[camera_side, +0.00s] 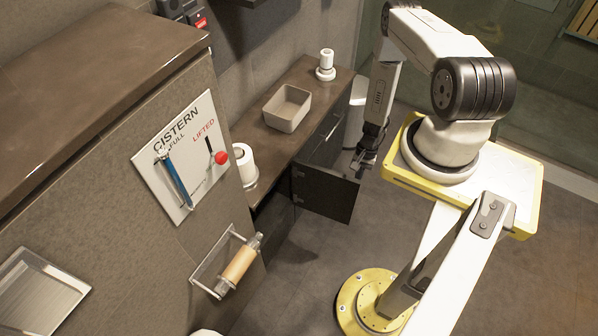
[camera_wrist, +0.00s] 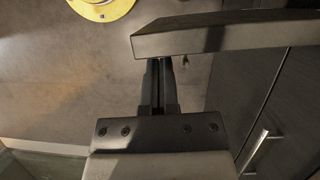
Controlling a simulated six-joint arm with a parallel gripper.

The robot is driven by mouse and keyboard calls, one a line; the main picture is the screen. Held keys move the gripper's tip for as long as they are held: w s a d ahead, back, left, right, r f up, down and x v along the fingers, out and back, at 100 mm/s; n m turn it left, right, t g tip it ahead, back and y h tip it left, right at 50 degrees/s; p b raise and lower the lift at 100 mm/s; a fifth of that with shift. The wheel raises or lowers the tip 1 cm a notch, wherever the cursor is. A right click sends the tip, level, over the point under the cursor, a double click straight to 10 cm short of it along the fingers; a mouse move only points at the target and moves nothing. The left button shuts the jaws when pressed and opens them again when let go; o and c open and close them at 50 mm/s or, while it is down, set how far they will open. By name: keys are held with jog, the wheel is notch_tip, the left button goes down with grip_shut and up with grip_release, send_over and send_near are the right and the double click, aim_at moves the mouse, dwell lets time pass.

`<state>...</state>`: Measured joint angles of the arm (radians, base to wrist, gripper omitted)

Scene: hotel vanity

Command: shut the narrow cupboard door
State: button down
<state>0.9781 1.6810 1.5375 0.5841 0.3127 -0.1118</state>
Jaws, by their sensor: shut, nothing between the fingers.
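The narrow cupboard door (camera_side: 325,193) is dark and stands open, swung out from the vanity front over the floor. In the wrist view the door (camera_wrist: 225,38) crosses the upper right, with its free end at the left. My gripper (camera_side: 362,168) is shut and empty beside the free end of the door. In the wrist view the closed fingertips (camera_wrist: 160,62) reach the door's near edge close to its free end. I cannot tell whether they touch it. The inside of the cupboard is mostly hidden in shadow.
The vanity top (camera_side: 272,145) carries a beige bin (camera_side: 288,108) and white rolls at either end. A neighbouring cupboard front with a bar handle (camera_wrist: 256,148) is closed. A wall with a cistern panel (camera_side: 180,155) stands at the left. The floor (camera_side: 310,255) around the door is clear.

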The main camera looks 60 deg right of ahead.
aim_at(357, 181)
jog(key=shift+a, duration=0.25)
jog(key=shift+s+a, duration=0.15)
jog(key=shift+a, duration=0.6)
jog(key=shift+s+a, duration=0.1)
jog(key=shift+a, duration=1.95)
jog(key=w+a+m+t, duration=0.1)
jog(key=w+a+m, duration=0.2)
jog(key=w+a, duration=0.4)
jog(key=w+a+m+t, duration=0.1)
jog(key=w+a+m, duration=0.2)
jog(key=w+a, duration=0.5)
jog(key=shift+w+a, duration=0.2)
jog(key=shift+a, duration=2.35)
jog(key=shift+s, duration=0.15)
